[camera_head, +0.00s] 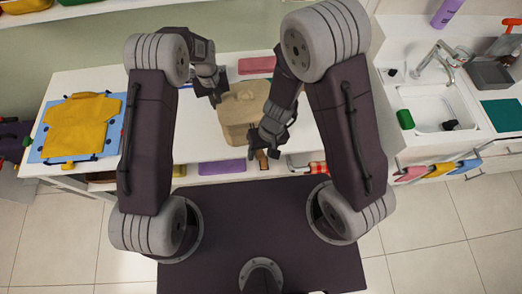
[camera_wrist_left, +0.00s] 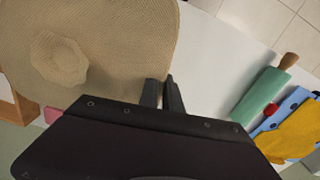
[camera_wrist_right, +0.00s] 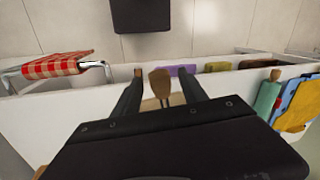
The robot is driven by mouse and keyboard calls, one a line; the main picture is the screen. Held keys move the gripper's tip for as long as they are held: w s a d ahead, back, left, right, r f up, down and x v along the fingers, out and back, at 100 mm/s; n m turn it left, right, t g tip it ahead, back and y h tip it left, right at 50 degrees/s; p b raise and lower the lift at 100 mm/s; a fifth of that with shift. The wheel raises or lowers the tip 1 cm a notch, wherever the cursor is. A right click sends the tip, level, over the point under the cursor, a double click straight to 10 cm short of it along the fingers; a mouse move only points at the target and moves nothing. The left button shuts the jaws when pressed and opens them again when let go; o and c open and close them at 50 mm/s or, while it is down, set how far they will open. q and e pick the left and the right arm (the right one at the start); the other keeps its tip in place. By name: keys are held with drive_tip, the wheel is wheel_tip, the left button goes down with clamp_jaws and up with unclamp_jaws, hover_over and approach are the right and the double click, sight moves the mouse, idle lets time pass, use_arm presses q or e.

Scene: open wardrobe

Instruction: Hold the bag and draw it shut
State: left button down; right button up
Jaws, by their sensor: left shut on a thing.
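The tan cloth bag (camera_head: 238,108) stands on the white counter. It fills the upper left of the left wrist view (camera_wrist_left: 110,60), with a gathered knob on its surface. My left gripper (camera_head: 216,102) is at the bag's left side. Its fingers (camera_wrist_left: 163,95) are closed together on the bag's edge. My right gripper (camera_head: 262,154) is at the counter's front edge, in front of the bag. Its fingers (camera_wrist_right: 161,80) are apart, with a brown wooden-looking piece (camera_wrist_right: 160,84) between them. I cannot tell whether that piece belongs to the bag. My arms hide part of the bag.
A yellow garment (camera_head: 76,124) lies on a blue mat to the left, near a green rolling pin (camera_wrist_left: 265,92). A pink block (camera_head: 257,65) lies behind the bag. Purple cloth (camera_head: 222,167) is at the counter's front. The sink (camera_head: 437,108) is at right.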

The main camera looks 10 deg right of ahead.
drive_tip(key=shift+r, duration=0.15)
drive_tip(key=shift+w+r, duration=0.15)
drive_tip(key=shift+r, duration=0.2)
wheel_tip(320, 180, up, 11)
drive_tip(key=d, duration=0.2)
drive_tip(key=shift+d, duration=0.15)
drive_tip(key=shift+w+f, duration=0.1)
idle(0.6)
use_arm(q)
drive_tip(key=c, duration=1.5)
unclamp_jaws()
drive_tip(key=shift+o, duration=0.5)
drive_tip(key=o, duration=0.4)
